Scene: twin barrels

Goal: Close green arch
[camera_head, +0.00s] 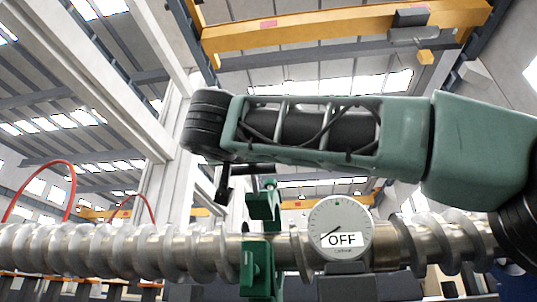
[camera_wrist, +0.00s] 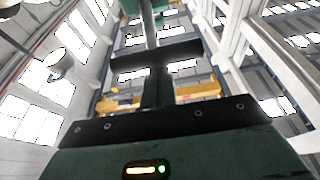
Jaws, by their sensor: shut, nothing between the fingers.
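The green arch (camera_head: 263,204) stands raised at the middle of the head view, its curved upper piece above the silvery screw shaft (camera_head: 110,250). A green bracket (camera_head: 258,268) is below it at the front of the shaft. My black gripper (camera_head: 223,190) is just left of the arch, under my arm's dark wrist joint. I cannot tell whether it touches the arch. In the wrist view my gripper (camera_wrist: 156,92) is shut and empty. A green part (camera_wrist: 140,5) shows at the top edge there, too cropped to name surely.
A round gauge (camera_head: 340,228) labelled OFF stands on the shaft, right of the arch. Red hoses (camera_head: 70,185) loop up at the left. A white column (camera_head: 168,180) and a yellow overhead beam (camera_head: 340,35) are behind. Open air lies above the shaft at the left.

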